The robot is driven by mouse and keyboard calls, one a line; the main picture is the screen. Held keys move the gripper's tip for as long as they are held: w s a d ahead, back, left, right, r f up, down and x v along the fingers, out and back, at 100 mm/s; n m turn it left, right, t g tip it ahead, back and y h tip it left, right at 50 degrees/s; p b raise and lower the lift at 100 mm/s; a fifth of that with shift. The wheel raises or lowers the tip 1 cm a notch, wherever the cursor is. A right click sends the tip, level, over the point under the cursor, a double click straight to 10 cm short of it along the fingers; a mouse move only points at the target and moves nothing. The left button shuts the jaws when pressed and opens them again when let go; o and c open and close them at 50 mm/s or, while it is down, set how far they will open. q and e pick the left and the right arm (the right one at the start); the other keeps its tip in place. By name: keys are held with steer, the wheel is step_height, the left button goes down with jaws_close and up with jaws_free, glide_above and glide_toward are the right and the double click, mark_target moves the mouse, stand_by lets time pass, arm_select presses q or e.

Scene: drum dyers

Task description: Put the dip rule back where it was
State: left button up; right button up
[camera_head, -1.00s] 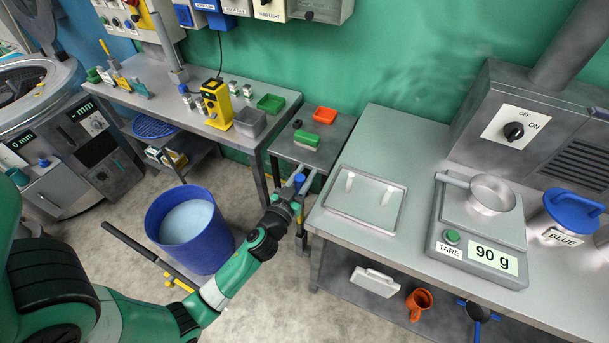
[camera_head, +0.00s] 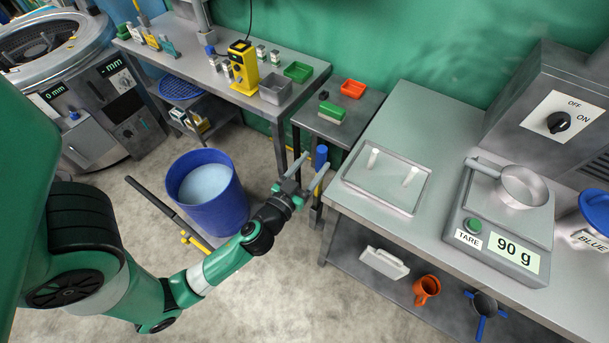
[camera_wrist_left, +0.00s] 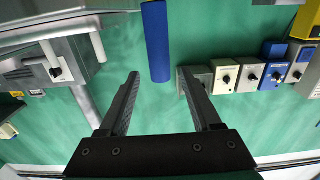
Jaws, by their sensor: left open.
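The dip rule seems to be the upright piece with a blue cylindrical handle (camera_head: 321,154), standing at the front of the small side table. Its lower part is partly hidden by my gripper. My left gripper (camera_head: 308,168) is open just on the near side of the handle, its fingers pointing towards it. In the left wrist view the blue handle (camera_wrist_left: 157,45) appears in line with the gap between my open fingers (camera_wrist_left: 158,75), with clear space on both sides. It looks untouched. My right gripper is not in view.
A blue bucket (camera_head: 208,200) of pale liquid stands on the floor left of my gripper. The small side table (camera_head: 362,112) carries a green block (camera_head: 331,112) and an orange tray (camera_head: 353,88). The grey bench (camera_head: 433,138) with a scale (camera_head: 488,240) is close on the right.

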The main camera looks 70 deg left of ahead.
arm_select(q)
steer(key=b+v, duration=0.1)
steer(key=v, duration=0.3)
steer(key=shift+s+d, duration=0.1)
steer(key=shift+r, duration=0.1)
steer(key=w+d+r+t+h, duration=0.1)
steer(key=w+d+r+t, duration=0.1)
steer(key=w+r, duration=0.45)
steer(key=w+d+r+t, duration=0.2)
steer(key=w+r, duration=0.1)
steer(key=r, duration=0.7)
steer(key=w+d+r+t+h, duration=0.1)
steer(key=w+d+r+t, duration=0.15)
steer(key=w+r, duration=0.45)
steer(key=s+d+r+m+t+h, duration=0.2)
steer(key=d+r+m+h, duration=0.1)
steer(key=r, duration=0.5)
steer(key=s+d+r+m+t+h, duration=0.2)
steer(key=d+r+m+h, duration=0.1)
steer(key=r, duration=0.6)
steer(key=s+d+r+m+t+h, duration=0.2)
steer(key=s+d+r+t+h, duration=0.1)
steer(key=d+r+h, duration=0.2)
step_height(320, 180, up, 4)
steer(key=shift+d+f+m+h, duration=0.2)
steer(key=shift+d+m+h, duration=0.15)
steer(key=shift+d, duration=0.65)
